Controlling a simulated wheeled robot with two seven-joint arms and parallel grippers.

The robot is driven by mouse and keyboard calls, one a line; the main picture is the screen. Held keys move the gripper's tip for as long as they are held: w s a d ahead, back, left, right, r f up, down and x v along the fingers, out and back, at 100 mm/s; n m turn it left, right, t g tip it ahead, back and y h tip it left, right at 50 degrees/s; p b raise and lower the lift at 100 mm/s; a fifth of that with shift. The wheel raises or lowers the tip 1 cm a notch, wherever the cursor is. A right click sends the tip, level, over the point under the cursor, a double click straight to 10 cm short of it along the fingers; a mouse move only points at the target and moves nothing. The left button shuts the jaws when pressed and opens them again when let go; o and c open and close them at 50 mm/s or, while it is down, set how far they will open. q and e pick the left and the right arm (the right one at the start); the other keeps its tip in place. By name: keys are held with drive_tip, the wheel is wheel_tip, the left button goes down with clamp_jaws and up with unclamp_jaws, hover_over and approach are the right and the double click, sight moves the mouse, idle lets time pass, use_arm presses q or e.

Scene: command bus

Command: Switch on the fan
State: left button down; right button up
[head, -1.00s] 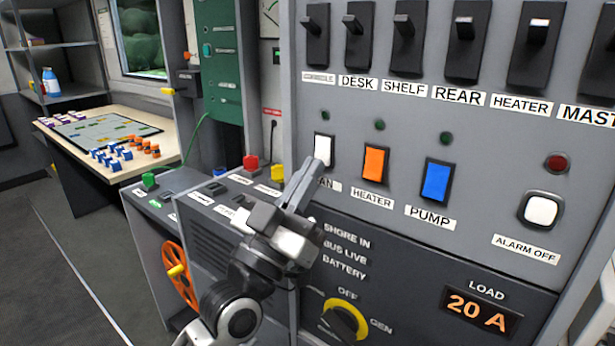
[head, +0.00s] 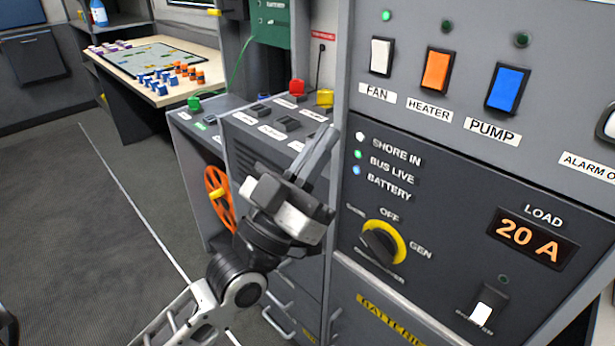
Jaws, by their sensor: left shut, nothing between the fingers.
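The white FAN rocker switch (head: 381,56) is on the grey panel at the upper middle of the head view, above its FAN label (head: 377,93). The small lamp above it (head: 386,16) glows green. My left gripper (head: 324,142) is shut and empty, pointing up, in front of the panel's left edge. It is below and left of the fan switch and apart from it. My right gripper is not in view.
An orange HEATER rocker (head: 438,70) and a blue PUMP rocker (head: 507,88) sit right of the fan switch, with dark lamps above. Below are a yellow-ringed rotary knob (head: 384,241) and a 20 A load display (head: 533,240). A console (head: 270,125) with red and yellow buttons stands left.

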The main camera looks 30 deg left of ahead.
use_arm(q)
drive_tip(key=v, duration=0.3)
drive_tip(key=shift+f, duration=0.2)
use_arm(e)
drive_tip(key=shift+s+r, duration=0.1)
use_arm(q)
drive_tip(key=shift+w+f+h, duration=0.1)
drive_tip(key=shift+h, duration=0.2)
drive_tip(key=d+f+g+y+p, duration=0.25)
drive_tip(key=f+g, duration=0.45)
drive_tip(key=f, duration=0.8)
drive_tip(key=s+f+g+y, duration=0.1)
drive_tip(key=s+f+g, duration=0.2)
drive_tip(key=f, duration=0.4)
drive_tip(key=s+d+f+n+g+y+p, duration=0.1)
drive_tip(key=s+f+g, duration=0.3)
drive_tip(key=s+f, duration=0.1)
drive_tip(key=shift+s+d+f, duration=0.25)
drive_tip(key=shift+s+f, duration=0.15)
drive_tip(key=shift+f, duration=0.45)
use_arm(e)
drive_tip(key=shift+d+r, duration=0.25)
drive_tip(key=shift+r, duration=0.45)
use_arm(q)
drive_tip(key=shift+y, duration=0.25)
